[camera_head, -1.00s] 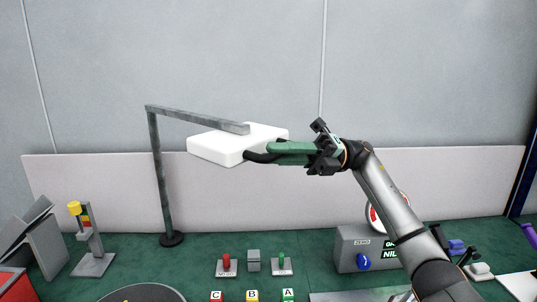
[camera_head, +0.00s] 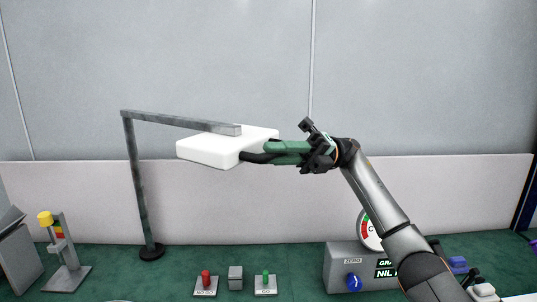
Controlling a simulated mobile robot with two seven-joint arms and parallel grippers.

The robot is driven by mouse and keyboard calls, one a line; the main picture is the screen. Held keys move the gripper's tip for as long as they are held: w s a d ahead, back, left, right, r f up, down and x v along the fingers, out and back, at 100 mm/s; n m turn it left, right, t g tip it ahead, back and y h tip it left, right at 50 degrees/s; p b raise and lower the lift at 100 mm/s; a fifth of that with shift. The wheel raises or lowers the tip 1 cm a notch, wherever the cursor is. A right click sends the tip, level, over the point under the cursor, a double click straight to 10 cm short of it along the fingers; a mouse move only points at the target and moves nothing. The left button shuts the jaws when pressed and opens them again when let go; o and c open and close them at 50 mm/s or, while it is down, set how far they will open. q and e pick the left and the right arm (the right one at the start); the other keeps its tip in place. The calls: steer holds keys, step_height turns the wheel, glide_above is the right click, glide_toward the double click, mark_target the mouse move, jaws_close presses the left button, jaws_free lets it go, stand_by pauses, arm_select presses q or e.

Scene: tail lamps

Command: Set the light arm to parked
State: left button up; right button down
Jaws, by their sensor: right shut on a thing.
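The light arm (camera_head: 185,122) is a grey bar reaching right from the top of a grey post (camera_head: 138,190). A white slab-shaped lamp head (camera_head: 215,150) hangs under its free end. A black stem and a green handle (camera_head: 285,147) stick out to the right of the head. My right gripper (camera_head: 308,153) is shut on the green handle, reaching up from the lower right. The handle's end is partly hidden by the gripper. No marking of a parked position is readable here. My left gripper is not in view.
On the green bench stand a red lever (camera_head: 206,279), a grey block (camera_head: 235,279) and a green lever (camera_head: 265,279). A grey dial box (camera_head: 340,265) with a blue knob is partly behind my right arm. A yellow-topped stand (camera_head: 66,255) is at left. The space above the bench is open.

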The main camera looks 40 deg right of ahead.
steer(key=shift+d, duration=0.1)
stand_by(0.4)
steer(key=c, duration=0.8)
jaws_free()
steer(key=shift+d, duration=0.1)
steer(key=v, duration=0.7)
steer(key=shift+d, duration=0.2)
steer(key=shift+f, duration=0.1)
